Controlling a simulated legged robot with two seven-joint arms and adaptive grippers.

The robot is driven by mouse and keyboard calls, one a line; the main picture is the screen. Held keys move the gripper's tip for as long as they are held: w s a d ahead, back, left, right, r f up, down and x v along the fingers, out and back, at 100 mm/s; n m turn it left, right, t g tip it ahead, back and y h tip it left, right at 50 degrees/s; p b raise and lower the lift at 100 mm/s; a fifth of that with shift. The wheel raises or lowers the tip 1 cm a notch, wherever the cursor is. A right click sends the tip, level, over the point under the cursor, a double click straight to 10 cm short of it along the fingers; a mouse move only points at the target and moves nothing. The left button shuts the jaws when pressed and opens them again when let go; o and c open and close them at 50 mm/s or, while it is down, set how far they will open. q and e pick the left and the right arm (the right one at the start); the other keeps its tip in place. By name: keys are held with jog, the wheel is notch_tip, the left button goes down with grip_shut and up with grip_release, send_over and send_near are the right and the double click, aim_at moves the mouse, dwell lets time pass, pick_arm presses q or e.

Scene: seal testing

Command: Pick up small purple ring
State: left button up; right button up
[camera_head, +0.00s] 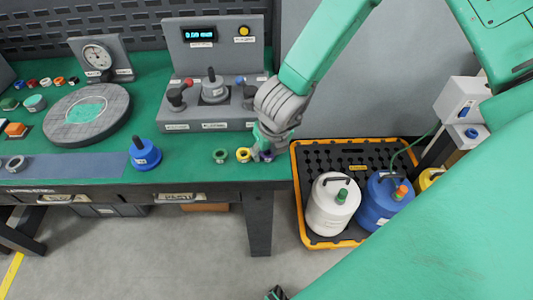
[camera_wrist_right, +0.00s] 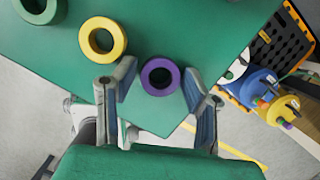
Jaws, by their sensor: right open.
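The small purple ring (camera_wrist_right: 160,92) lies flat on the green bench top near its front edge. In the right wrist view it sits between the two spread fingers of my right gripper (camera_wrist_right: 158,95), with a gap on both sides. In the head view my right gripper (camera_head: 262,150) is low over the bench and mostly covers the ring; only a bit of purple shows. The right gripper is open and empty. My left gripper does not clearly show.
A yellow ring (camera_head: 243,155) and a green ring (camera_head: 220,156) lie just left of the gripper. A test stand (camera_head: 213,115) with levers stands behind. The bench edge is close. A yellow-rimmed tray (camera_head: 300,190) with containers stands on the floor at right.

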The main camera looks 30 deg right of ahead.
jog(key=shift+d, duration=0.15)
jog(key=c, duration=0.6)
jog(key=shift+o, duration=0.2)
jog(key=shift+r, duration=0.1)
